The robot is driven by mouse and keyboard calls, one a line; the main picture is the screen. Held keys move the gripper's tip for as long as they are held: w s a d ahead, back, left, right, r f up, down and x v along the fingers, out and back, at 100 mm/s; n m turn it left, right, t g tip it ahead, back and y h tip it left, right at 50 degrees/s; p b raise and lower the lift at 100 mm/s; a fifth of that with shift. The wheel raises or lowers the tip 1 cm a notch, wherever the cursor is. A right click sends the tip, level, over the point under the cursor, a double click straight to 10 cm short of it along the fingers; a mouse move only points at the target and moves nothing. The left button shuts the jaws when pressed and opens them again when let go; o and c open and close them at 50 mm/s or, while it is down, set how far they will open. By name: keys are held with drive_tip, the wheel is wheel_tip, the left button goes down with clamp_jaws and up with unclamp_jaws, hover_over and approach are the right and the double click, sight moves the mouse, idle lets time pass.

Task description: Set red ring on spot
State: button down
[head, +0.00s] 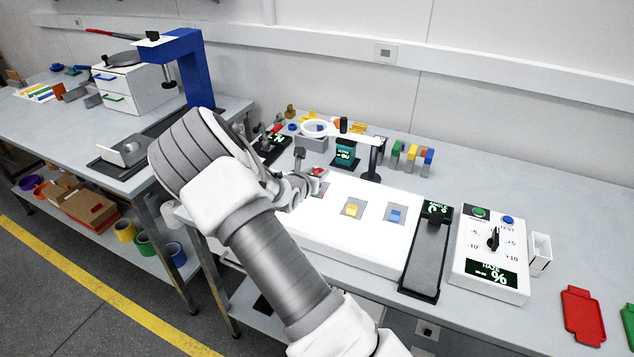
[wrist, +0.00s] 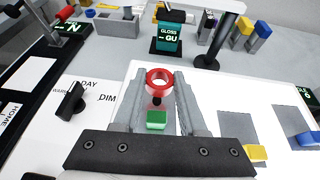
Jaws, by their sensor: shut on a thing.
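The red ring (wrist: 160,70) is between the fingertips of my gripper (wrist: 159,82) in the wrist view. The fingers are shut on it, and its hole faces the camera. A green block (wrist: 157,120) shows below the ring, between the fingers. In the head view my gripper (head: 312,182) is over the left part of the white panel (head: 375,235), and a bit of red (head: 318,171) shows at its tip. Grey square spots on the panel carry a yellow block (head: 351,210) and a blue block (head: 395,215). My arm hides part of the panel's left end.
A black gauge (head: 433,217) and white haze meter (head: 492,255) stand to the right. Coloured blocks (head: 411,155) stand at the back.

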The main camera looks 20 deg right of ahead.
drive_tip(key=shift+f, duration=1.75)
drive_tip(key=shift+f, duration=0.2)
drive_tip(key=shift+c, duration=2.3)
unclamp_jaws()
drive_tip(key=shift+r, duration=0.1)
drive_tip(key=shift+r, duration=0.1)
